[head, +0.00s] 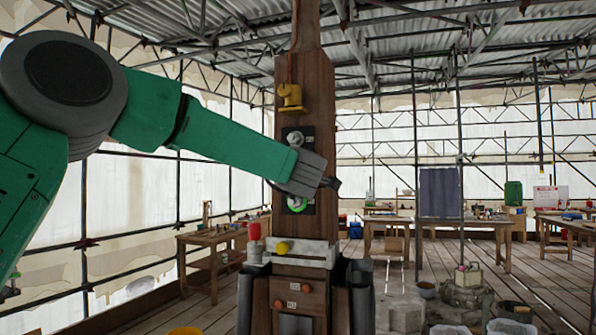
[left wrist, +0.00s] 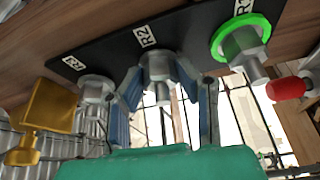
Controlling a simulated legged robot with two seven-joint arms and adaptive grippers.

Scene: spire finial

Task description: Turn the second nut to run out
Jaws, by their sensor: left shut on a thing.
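A dark plate (head: 309,133) is fixed to the wooden post (head: 320,85) and carries three nuts in a row. In the left wrist view they are labelled R3, R2 and R1. The middle nut at R2 (left wrist: 157,66) is grey metal on a threaded stud. My left gripper (left wrist: 160,88) is shut on this nut, one finger on each side. In the head view the gripper (head: 328,184) hides it. The R1 nut (left wrist: 241,42) has a bright green ring around its base. The R3 nut (left wrist: 96,88) is plain grey. My right gripper is not in view.
A yellow fitting (head: 290,96) sits above the plate, and a red knob (head: 254,231) and yellow knob (head: 281,247) sit below it, near a pale collar (head: 305,254). Workbenches (head: 440,222) stand behind at the right. Buckets and stone blocks lie on the plank floor.

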